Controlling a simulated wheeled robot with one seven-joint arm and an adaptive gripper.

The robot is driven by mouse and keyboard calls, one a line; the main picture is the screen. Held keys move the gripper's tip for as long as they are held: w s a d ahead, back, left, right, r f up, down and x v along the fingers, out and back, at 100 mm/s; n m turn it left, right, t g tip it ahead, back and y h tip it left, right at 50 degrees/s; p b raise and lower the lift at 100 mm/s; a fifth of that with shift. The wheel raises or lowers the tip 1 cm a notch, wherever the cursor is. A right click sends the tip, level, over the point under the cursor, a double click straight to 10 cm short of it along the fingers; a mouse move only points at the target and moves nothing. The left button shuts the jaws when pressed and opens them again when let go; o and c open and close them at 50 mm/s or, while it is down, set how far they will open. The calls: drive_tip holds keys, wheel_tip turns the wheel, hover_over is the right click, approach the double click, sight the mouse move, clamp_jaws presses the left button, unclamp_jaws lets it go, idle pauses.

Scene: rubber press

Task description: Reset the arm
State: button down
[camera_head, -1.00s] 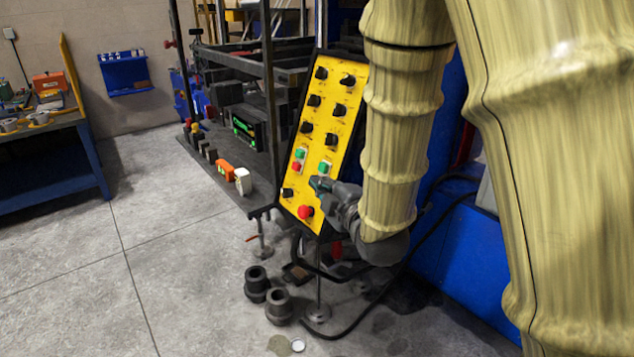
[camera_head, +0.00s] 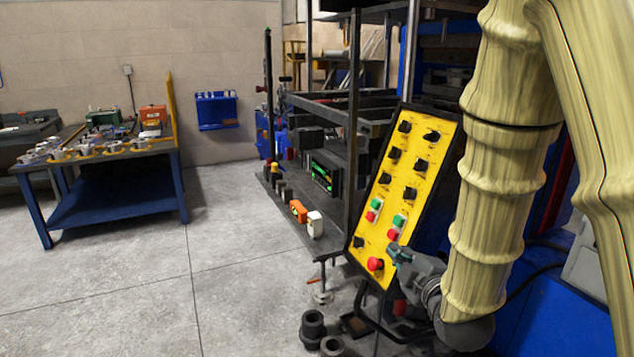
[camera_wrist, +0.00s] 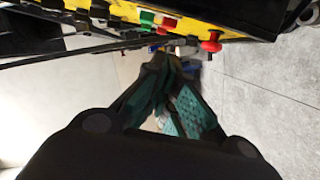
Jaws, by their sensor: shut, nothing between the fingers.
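My gripper (camera_head: 396,252) is in front of the lower right part of the yellow control panel (camera_head: 412,150) in the head view. It is shut with nothing between its fingers. In the wrist view the green-padded fingers (camera_wrist: 170,75) point toward the room, and the panel (camera_wrist: 240,12) runs along the top edge. The red emergency knob (camera_head: 375,264) sits on the panel just left of the gripper; it also shows in the wrist view (camera_wrist: 211,42). My arm is bent, with its lower sleeve hanging down right of the panel.
The dark press frame (camera_head: 345,110) stands behind the panel. Black cylindrical parts (camera_head: 312,328) are on the floor below it. A blue workbench (camera_head: 115,200) with tools is at the left. The grey floor (camera_head: 230,250) between bench and press is clear.

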drive_tip(key=s+f+m+g+h, duration=0.1)
drive_tip(key=s+f+m+g, duration=0.25)
drive_tip(key=f, duration=0.75)
drive_tip(key=s+f+m+g, duration=0.2)
drive_tip(key=s+f, duration=0.2)
drive_tip(key=f, duration=0.6)
drive_tip(key=s+f+m+g+h, duration=0.1)
drive_tip(key=s+f+m+g, duration=0.25)
drive_tip(key=f, duration=0.75)
drive_tip(key=s+f+m+g, duration=0.3)
drive_tip(key=s+f, duration=0.6)
drive_tip(key=s, duration=0.3)
drive_tip(key=s+f+m+g, duration=0.3)
drive_tip(key=s+f, duration=0.5)
drive_tip(key=s, duration=0.5)
drive_tip(key=shift+s+f+g, duration=0.25)
drive_tip(key=shift+f+g, duration=0.1)
drive_tip(key=shift+g, duration=0.35)
idle(1.6)
